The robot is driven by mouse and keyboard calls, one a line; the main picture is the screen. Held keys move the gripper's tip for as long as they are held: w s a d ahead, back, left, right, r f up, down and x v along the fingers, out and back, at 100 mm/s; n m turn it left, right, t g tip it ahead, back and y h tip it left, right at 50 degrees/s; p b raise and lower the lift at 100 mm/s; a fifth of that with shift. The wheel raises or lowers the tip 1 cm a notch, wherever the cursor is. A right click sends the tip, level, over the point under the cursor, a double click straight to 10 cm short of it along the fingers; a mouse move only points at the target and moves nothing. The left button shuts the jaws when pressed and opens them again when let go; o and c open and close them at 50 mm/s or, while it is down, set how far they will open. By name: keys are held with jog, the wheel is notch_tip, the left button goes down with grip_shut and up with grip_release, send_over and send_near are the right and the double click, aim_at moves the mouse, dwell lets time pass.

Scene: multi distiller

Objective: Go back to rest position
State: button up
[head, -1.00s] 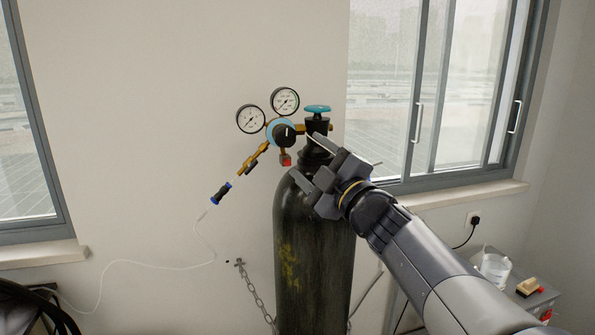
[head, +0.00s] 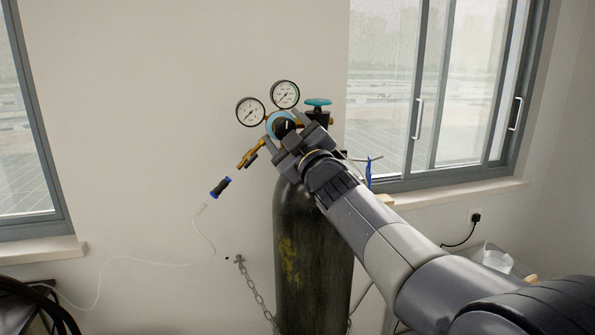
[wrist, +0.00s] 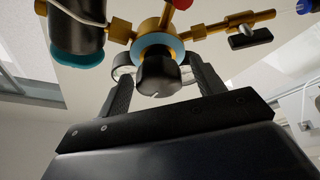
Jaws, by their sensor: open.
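My gripper (head: 284,136) is open in front of the brass regulator's black knob (wrist: 158,78). In the wrist view its two fingers (wrist: 162,88) stand on either side of the knob. I cannot tell whether they touch it. The regulator has a light-blue ring (wrist: 178,48) and two round gauges (head: 250,112) (head: 285,94). It is fixed to the valve of a dark gas cylinder (head: 305,250) with a teal handwheel (head: 318,102). My gripper and arm hide part of the regulator and the cylinder's top.
A chain (head: 258,293) runs from the wall to the cylinder. A blue-and-black connector (head: 220,187) on a thin white tube (head: 140,262) hangs at the left. Windows (head: 440,90) flank the wall. A white container (head: 497,258) stands at the lower right, partly behind my arm.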

jog(key=m+t+h, duration=0.1)
jog(key=m, duration=0.2)
jog(key=m+t+h+b, duration=0.1)
jog(key=m, duration=0.1)
jog(key=shift+m+h, duration=0.3)
jog(key=shift+m, duration=0.1)
jog(key=m+h+p, duration=0.1)
jog(key=m, duration=0.1)
jog(key=m+h+p, duration=0.1)
jog(key=m, duration=0.1)
jog(key=m+t+h+p, duration=0.1)
jog(key=m+p, duration=0.1)
jog(key=shift+r+m, duration=0.3)
jog(key=b+v, duration=0.3)
jog(key=v, duration=0.7)
jog(key=shift+s+f, duration=0.3)
